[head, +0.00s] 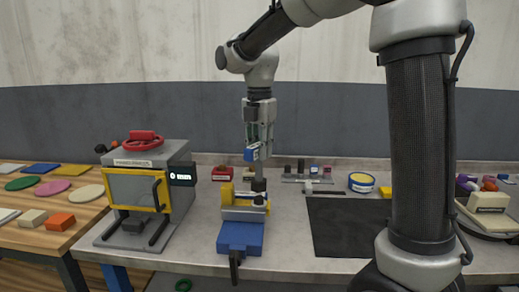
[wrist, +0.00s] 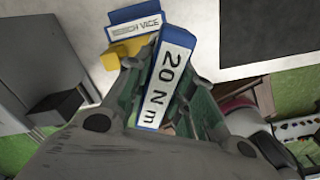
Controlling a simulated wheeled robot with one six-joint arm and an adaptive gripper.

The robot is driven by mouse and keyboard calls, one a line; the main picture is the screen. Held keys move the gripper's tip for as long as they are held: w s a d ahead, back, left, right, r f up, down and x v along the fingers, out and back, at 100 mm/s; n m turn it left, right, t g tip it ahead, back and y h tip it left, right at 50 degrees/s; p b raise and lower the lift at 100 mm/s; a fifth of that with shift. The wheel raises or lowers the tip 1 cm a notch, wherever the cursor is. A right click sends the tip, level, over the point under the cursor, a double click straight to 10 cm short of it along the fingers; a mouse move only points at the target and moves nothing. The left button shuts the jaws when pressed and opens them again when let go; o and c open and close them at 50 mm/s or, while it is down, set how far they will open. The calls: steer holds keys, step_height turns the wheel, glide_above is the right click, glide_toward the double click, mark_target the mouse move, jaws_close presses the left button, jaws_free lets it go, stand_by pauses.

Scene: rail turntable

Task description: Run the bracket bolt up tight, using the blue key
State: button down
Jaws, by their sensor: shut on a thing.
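My gripper (head: 258,146) points down above the bench vice and is shut on the blue key (head: 251,156). In the wrist view the key (wrist: 167,78) shows a white face marked "20 N m", held between the fingers. The blue and yellow bench vice (head: 240,236) stands at the bench's front, left of centre; its label plate shows in the wrist view (wrist: 135,27). Grey and dark parts (head: 259,187) stand above the vice, below the key. I cannot make out the bracket bolt, nor tell whether the key touches it.
A grey cabinet (head: 178,157) with a red handwheel and yellow-framed door stands left of the vice. A black mat (head: 345,228) lies to the right, clear on top. A small rack (head: 307,179), a blue and yellow round tin (head: 361,182) and a red box (head: 222,173) are behind.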

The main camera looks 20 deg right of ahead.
steer(key=shift+f, duration=2.15)
stand_by(1.3)
steer(key=m, duration=0.5)
steer(key=shift+m, duration=0.4)
steer(key=m, duration=0.4)
steer(key=shift+m, duration=0.3)
